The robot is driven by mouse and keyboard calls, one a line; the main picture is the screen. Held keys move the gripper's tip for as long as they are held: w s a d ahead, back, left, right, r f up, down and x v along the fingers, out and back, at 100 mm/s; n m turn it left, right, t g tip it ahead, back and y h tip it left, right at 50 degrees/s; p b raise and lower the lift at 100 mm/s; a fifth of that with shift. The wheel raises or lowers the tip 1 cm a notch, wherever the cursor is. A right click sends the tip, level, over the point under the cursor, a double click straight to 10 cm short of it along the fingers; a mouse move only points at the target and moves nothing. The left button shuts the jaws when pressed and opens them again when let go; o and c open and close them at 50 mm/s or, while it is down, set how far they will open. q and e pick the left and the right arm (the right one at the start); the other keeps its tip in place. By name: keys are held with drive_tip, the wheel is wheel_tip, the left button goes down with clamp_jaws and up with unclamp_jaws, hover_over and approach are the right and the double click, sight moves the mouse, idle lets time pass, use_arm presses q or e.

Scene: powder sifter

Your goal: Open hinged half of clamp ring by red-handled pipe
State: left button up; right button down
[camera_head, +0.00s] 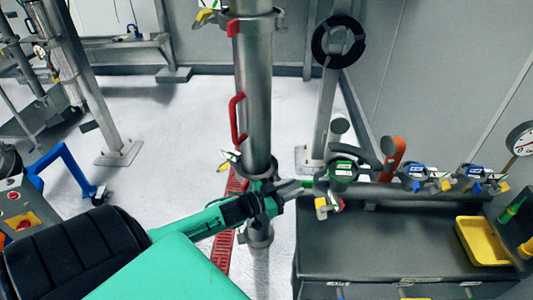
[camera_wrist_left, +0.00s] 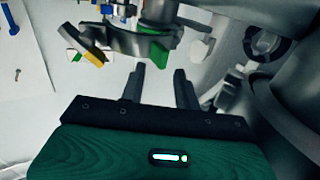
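The grey upright pipe (camera_head: 254,110) with the red handle (camera_head: 237,120) stands in the middle of the head view. A grey clamp ring (camera_head: 262,168) is around its lower part, partly hidden by my gripper. In the left wrist view a curved grey ring part (camera_wrist_left: 122,40) lies just beyond my fingertips, with a green piece (camera_wrist_left: 160,52) and a yellow-and-white piece (camera_wrist_left: 92,54) by it. My left gripper (camera_head: 272,198) is at the pipe, just below the ring. Its two fingers (camera_wrist_left: 159,78) are apart with nothing clearly between them. My right gripper is not in view.
A horizontal pipe (camera_head: 400,189) with several coloured clamps runs right, above a dark cabinet (camera_head: 400,245). A yellow tray (camera_head: 484,241) and a gauge (camera_head: 521,138) are at the far right. A blue frame (camera_head: 66,165) stands left. Open floor (camera_head: 160,150) lies left of the pipe.

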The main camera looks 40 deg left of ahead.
use_arm(q)
drive_tip(key=b+v, duration=0.2)
drive_tip(key=v, duration=0.7)
drive_tip(key=shift+s+b, duration=0.3)
drive_tip(key=shift+s, duration=0.05)
drive_tip(key=shift+c, duration=0.2)
